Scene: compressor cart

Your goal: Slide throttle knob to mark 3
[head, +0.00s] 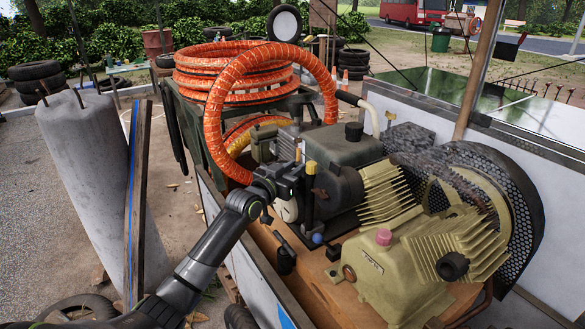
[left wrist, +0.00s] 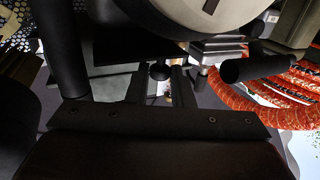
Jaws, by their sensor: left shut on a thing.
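My left gripper (head: 300,178) reaches in from the left, beside the dark engine (head: 336,190) on the compressor cart. In the left wrist view its two narrow fingers (left wrist: 158,84) are shut on a small dark knob (left wrist: 159,71), which looks like the throttle knob. In the head view the gripper hides this knob. The scale and mark 3 cannot be made out in either view. My right gripper is in neither view.
A yellow-and-black post (head: 310,195) and a round gauge (head: 287,211) stand close to my gripper. The finned tan compressor (head: 400,265) and belt guard (head: 515,215) are to the right.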

